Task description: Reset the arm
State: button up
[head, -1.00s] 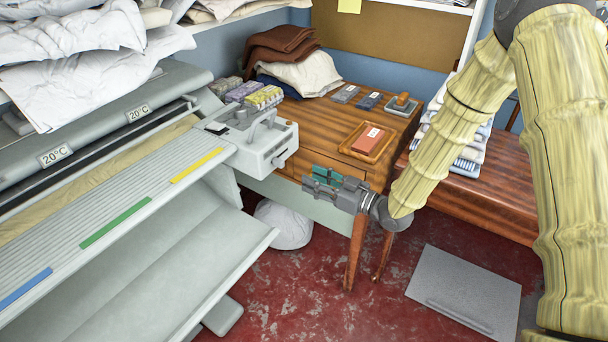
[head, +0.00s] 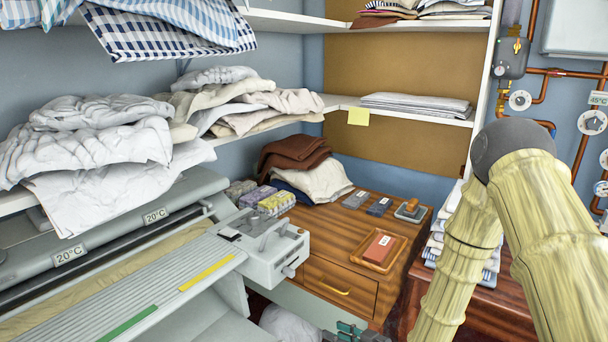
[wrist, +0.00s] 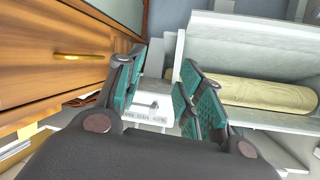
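My gripper (head: 350,334) is at the bottom edge of the head view, mostly cut off, in front of the wooden table (head: 418,232). In the wrist view my gripper (wrist: 160,88) shows its teal finger pads spread apart, with nothing between them. The wooden drawer front (wrist: 50,50) lies to the left of the fingers there, and the ironer's pale padded roller (wrist: 260,92) to the right. My arm, in a yellowish cover, is bent along the right side of the head view.
The ironer (head: 130,250) fills the lower left, with its control box (head: 265,250) beside the table. A tray with a red-brown block (head: 378,250) sits on the table. Shelves with folded linen (head: 415,103) are behind. Pipes and gauges (head: 590,122) are on the right wall.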

jog(key=s+d+f+m+g+h+p, duration=0.1)
jog(key=s+d+f+m+g+h, duration=0.15)
jog(key=s+f, duration=0.4)
jog(key=s+d+f+m+g+h+p, duration=0.1)
jog(key=s+d+f+g+h, duration=0.2)
jog(key=s, duration=0.6)
jog(key=s+d+f+m+g+h+p, duration=0.1)
jog(key=s+d+f+m+h, duration=0.15)
jog(key=s+f, duration=0.45)
jog(key=s+d+m+g+h+p, duration=0.1)
jog(key=s+d+g, duration=0.2)
jog(key=s, duration=1.1)
jog(key=shift+s+d+r+g+h, duration=0.35)
jog(key=shift+s+d+h, duration=0.05)
jog(key=shift+d, duration=0.65)
jog(key=shift+c, duration=0.3)
dwell(0.8)
